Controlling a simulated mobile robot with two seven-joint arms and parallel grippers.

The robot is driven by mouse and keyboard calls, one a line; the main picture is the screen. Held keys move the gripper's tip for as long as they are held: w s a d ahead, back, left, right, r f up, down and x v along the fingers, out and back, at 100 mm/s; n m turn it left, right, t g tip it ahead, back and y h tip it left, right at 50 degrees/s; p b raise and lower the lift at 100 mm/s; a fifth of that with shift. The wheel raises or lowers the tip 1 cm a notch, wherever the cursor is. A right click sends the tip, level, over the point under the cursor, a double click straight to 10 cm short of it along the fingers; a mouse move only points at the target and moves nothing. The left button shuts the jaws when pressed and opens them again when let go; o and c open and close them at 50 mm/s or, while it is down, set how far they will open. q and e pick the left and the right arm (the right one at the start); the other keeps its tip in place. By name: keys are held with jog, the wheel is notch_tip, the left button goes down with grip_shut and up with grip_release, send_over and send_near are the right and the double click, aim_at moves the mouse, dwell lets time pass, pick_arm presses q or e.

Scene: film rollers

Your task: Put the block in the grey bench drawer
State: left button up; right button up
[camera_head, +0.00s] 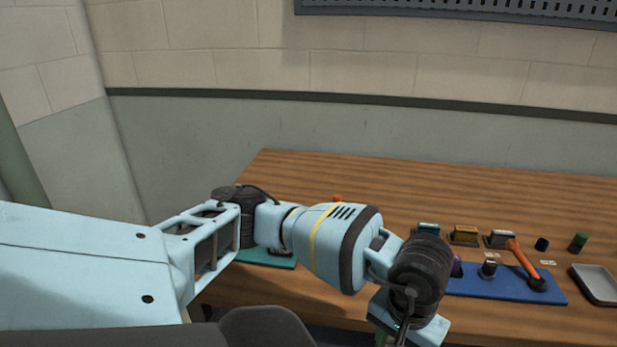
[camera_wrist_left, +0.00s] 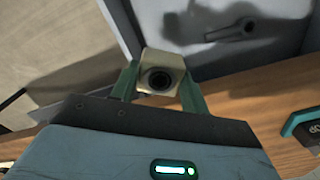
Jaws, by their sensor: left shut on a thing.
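The block (camera_wrist_left: 162,72) is pale beige with a dark round recess in its face. My left gripper (camera_wrist_left: 161,88) is shut on it, one green finger on each side. Beyond the block, the left wrist view shows a grey panelled space (camera_wrist_left: 205,50) with raised edges, which looks like the inside of the grey bench drawer. I cannot tell how far the block is from it. In the head view my left arm reaches across the bench, and its wrist points down at the bottom edge; the fingers and block are not visible there. My right gripper is not in view.
The wooden bench (camera_head: 350,173) carries a blue mat (camera_head: 500,287) with an orange-handled hammer (camera_head: 521,258). A teal mat (camera_head: 268,258) lies left.

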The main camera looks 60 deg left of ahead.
pick_arm(q)
jog(key=s+a+f+n, duration=0.1)
jog(key=s+f+n, duration=0.2)
jog(key=s, duration=0.3)
jog(key=s+a+f+n+p, duration=0.1)
jog(key=s+a+f+n, duration=0.1)
jog(key=s+f+n, duration=0.2)
jog(key=s+a+f+n+p, duration=0.1)
jog(key=s+f+n, duration=0.3)
jog(key=s, duration=0.6)
jog(key=shift+s+a, duration=0.25)
jog(key=shift+a, duration=0.5)
jog(key=w+d, duration=0.2)
jog(key=w, duration=0.2)
jog(key=w+d+f+p, duration=0.1)
jog(key=w+d, duration=0.1)
jog(key=w, duration=0.3)
jog(key=w+d, duration=0.2)
jog(key=w, duration=0.3)
jog(key=shift+w+d+f+p, duration=0.1)
jog(key=shift+d+f+p, duration=0.05)
jog(key=shift+p, duration=0.25)
jog(key=shift+w+d+f, duration=0.1)
jog(key=shift+w+f, duration=0.1)
jog(key=shift+w, duration=0.05)
jog(key=shift+f, duration=1.6)
